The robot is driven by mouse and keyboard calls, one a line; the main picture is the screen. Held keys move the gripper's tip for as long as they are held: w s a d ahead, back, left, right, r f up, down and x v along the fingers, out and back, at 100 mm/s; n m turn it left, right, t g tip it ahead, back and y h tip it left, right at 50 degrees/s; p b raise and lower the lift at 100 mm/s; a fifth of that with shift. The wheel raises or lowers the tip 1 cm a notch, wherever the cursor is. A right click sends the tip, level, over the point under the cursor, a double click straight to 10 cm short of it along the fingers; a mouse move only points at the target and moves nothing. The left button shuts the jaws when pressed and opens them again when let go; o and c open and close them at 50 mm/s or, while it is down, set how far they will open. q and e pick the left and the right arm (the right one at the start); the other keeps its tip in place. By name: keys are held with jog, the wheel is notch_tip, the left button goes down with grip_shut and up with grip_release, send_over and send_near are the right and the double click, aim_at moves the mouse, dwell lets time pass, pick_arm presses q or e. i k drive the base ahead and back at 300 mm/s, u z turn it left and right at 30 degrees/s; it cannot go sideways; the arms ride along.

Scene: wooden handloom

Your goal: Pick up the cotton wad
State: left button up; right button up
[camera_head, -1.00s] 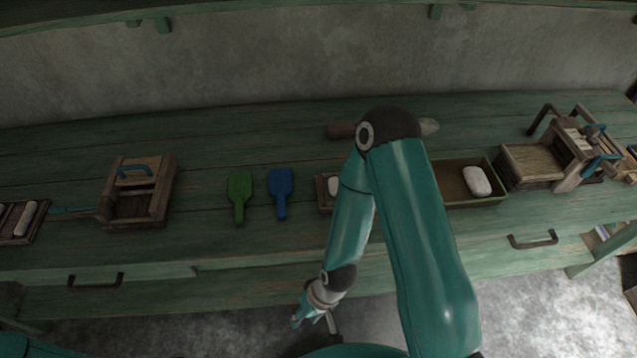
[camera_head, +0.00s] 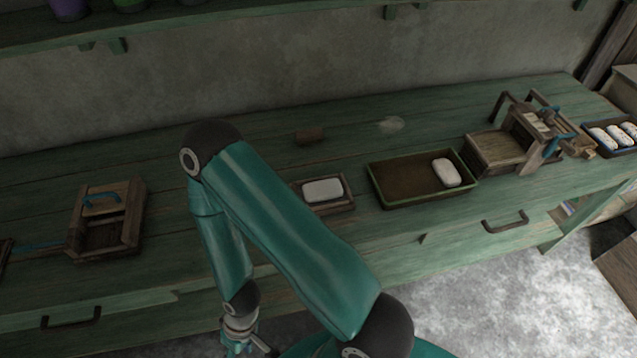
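A pale, fluffy tuft (camera_head: 391,124) that looks like the cotton wad lies loose on the bench, towards the wall. A white rounded pad (camera_head: 322,190) sits in a small wooden tray (camera_head: 350,205). Another white pad (camera_head: 446,172) lies in the right part of a larger green-rimmed tray (camera_head: 385,198). My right arm folds across the middle of the view. Its gripper (camera_head: 247,350) hangs low at the bottom edge, in front of the bench and well away from the tuft. Its fingers look spread and empty, though their tips are partly cut off. My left gripper is out of view.
A small brown block (camera_head: 310,135) lies left of the tuft. A wooden frame with a blue handle (camera_head: 107,220) stands at left. A wooden device (camera_head: 500,152) and a tray of white rolls (camera_head: 615,137) stand at right. Bench around the tuft is clear.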

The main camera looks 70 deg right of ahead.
aim_at(328, 189)
jog(key=z, duration=0.15)
jog(key=k, duration=1.5)
jog(key=z, duration=0.65)
jog(key=i, duration=1.05)
jog(key=u, duration=0.05)
